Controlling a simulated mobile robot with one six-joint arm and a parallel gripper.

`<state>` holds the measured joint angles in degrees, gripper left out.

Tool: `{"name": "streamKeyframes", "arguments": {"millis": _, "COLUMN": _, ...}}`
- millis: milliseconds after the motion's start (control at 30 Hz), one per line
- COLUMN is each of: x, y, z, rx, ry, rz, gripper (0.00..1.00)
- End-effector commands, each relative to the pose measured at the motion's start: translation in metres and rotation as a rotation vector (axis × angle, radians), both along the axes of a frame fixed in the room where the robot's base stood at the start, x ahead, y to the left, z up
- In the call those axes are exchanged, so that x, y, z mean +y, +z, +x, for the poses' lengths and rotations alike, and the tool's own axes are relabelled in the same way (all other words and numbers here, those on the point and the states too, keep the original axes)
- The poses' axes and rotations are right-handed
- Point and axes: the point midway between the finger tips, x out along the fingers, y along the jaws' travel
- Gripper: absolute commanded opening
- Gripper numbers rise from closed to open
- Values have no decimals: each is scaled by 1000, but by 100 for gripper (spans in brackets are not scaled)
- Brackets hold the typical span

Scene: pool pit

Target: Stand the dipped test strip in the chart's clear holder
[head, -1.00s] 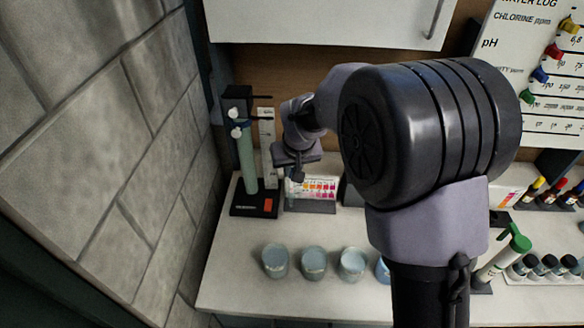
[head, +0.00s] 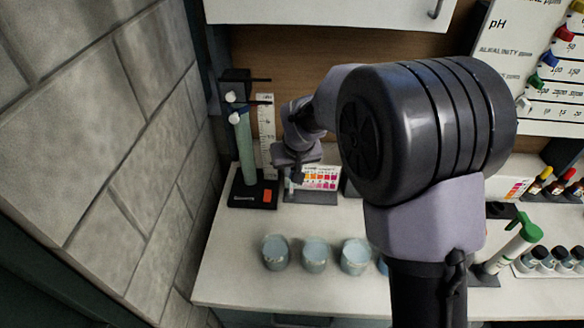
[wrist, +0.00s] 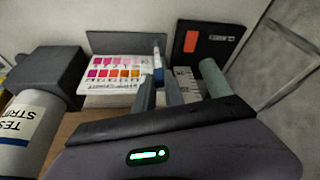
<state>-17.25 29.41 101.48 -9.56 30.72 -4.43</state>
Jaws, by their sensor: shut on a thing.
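The color chart (head: 322,178) stands at the back of the counter, with rows of orange, pink and purple squares. It also shows in the wrist view (wrist: 115,72) against a dark backing. My gripper (head: 298,178) is in front of the chart's left edge, pointing down. In the wrist view my gripper (wrist: 160,85) is shut on a thin pale strip (wrist: 157,58) with a bluish part, beside the chart's side edge. I cannot make out the clear holder against the chart, nor whether the strip is inside it.
A dark stand base (head: 252,194) with an orange patch, a green tube (head: 246,150) and a white ruler (head: 266,130) stand close left of the chart. A test strips bottle (wrist: 22,130) is near my gripper. Several cups (head: 315,254) line the counter front.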

Motion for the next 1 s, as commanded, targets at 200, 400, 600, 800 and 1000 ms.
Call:
{"name": "streamKeyframes", "arguments": {"millis": 200, "x": 0, "y": -4, "z": 0, "rx": 0, "ry": 0, "rz": 0, "gripper": 0}}
{"name": "streamKeyframes", "arguments": {"millis": 400, "x": 0, "y": -4, "z": 0, "rx": 0, "ry": 0, "rz": 0, "gripper": 0}}
{"name": "streamKeyframes", "arguments": {"millis": 600, "x": 0, "y": -5, "z": 0, "rx": 0, "ry": 0, "rz": 0, "gripper": 0}}
{"name": "streamKeyframes", "arguments": {"millis": 800, "x": 0, "y": -8, "z": 0, "rx": 0, "ry": 0, "rz": 0, "gripper": 0}}
{"name": "streamKeyframes", "arguments": {"millis": 1000, "x": 0, "y": -10, "z": 0, "rx": 0, "ry": 0, "rz": 0, "gripper": 0}}
